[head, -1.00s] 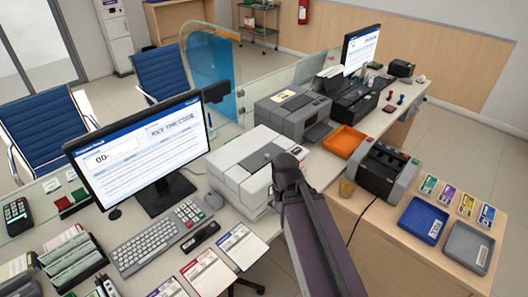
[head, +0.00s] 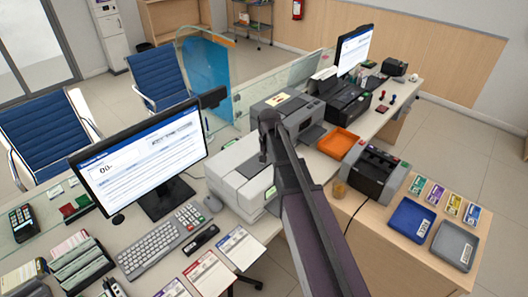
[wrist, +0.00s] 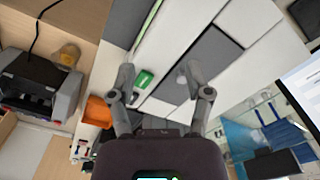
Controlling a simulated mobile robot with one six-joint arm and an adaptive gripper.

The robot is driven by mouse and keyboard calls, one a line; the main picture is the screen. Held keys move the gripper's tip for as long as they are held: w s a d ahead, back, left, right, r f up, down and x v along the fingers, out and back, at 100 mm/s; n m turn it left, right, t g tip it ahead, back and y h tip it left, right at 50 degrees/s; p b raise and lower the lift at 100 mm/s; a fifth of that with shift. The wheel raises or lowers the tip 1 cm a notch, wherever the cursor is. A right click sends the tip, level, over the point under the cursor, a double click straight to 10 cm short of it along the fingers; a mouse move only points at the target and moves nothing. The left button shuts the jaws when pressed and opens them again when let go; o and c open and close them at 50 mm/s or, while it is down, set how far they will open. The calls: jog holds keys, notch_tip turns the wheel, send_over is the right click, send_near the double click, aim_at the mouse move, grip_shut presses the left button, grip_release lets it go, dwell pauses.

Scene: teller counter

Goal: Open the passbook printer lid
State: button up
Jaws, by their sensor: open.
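The white printer (head: 232,172), which looks like the passbook printer, stands on the counter right of the monitor. Its top carries a dark grey panel (head: 253,161) and looks closed. A green patch shows on it in the head view (head: 270,192) and in the wrist view (wrist: 144,78). My gripper (wrist: 159,82) is open and empty over the printer in the wrist view, its fingers spread on either side of the green patch. I cannot tell whether the fingers touch it. In the head view my arm and gripper (head: 268,128) hide the printer's right part.
A grey printer (head: 290,108) stands just behind, with an orange tray (head: 338,142) to its right. A banknote machine (head: 370,170) and an amber cup (head: 339,188) stand at right. The monitor (head: 138,160) is close on the left, with a keyboard (head: 150,248) before it.

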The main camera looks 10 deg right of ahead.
jog(key=w+r+m+p, duration=0.2)
jog(key=w+r+p, duration=0.1)
jog(key=w, duration=0.8)
jog(key=shift+r, duration=0.85)
jog(key=shift+s+f, duration=0.1)
jog(key=shift+f, duration=0.1)
notch_tip(320, 180, down, 13)
jog(key=b, duration=1.3)
jog(key=shift+f, duration=0.2)
grip_shut()
jog(key=shift+d, duration=0.15)
